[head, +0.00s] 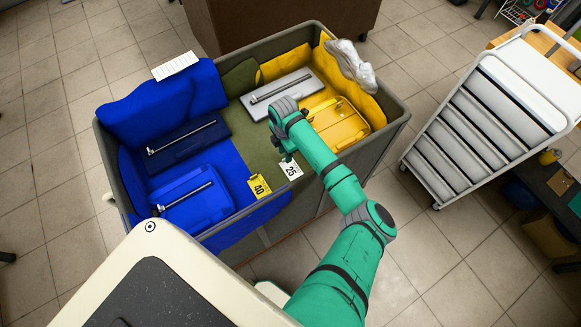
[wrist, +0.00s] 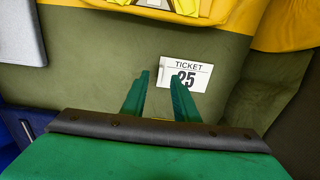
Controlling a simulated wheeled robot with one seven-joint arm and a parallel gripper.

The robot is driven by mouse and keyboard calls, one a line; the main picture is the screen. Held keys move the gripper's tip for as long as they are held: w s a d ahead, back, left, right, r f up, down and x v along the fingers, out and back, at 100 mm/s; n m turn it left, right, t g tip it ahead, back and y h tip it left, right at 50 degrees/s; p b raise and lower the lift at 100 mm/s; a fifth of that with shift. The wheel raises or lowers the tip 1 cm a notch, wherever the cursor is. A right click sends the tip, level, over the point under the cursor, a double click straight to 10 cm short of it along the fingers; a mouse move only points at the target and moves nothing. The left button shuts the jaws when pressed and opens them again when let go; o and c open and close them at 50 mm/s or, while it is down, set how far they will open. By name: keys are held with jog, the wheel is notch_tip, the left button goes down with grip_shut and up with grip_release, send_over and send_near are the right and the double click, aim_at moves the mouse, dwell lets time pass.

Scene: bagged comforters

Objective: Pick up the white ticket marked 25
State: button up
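The white ticket marked 25 (head: 291,169) lies on the olive green cloth (head: 258,145) near the front side of the large bin. In the wrist view the ticket (wrist: 196,75) lies just beyond the fingertips, mostly to the right of the gap between them. My gripper (wrist: 159,80) is open, its two green fingers apart with nothing seen between them. The right fingertip overlaps the lower part of the ticket in the picture; I cannot tell whether it touches. In the head view my gripper (head: 286,157) points down at the ticket's upper edge, partly hidden by my wrist.
A yellow ticket marked 40 (head: 259,187) lies left of the white one. The grey bin (head: 399,122) also holds blue bags (head: 193,194), a yellow case (head: 337,124) and a grey case (head: 283,92). A white rack (head: 480,115) stands to the right.

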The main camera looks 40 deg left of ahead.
jog(key=shift+f, duration=1.35)
jog(key=shift+c, duration=0.6)
grip_shut()
jog(key=shift+r, duration=0.1)
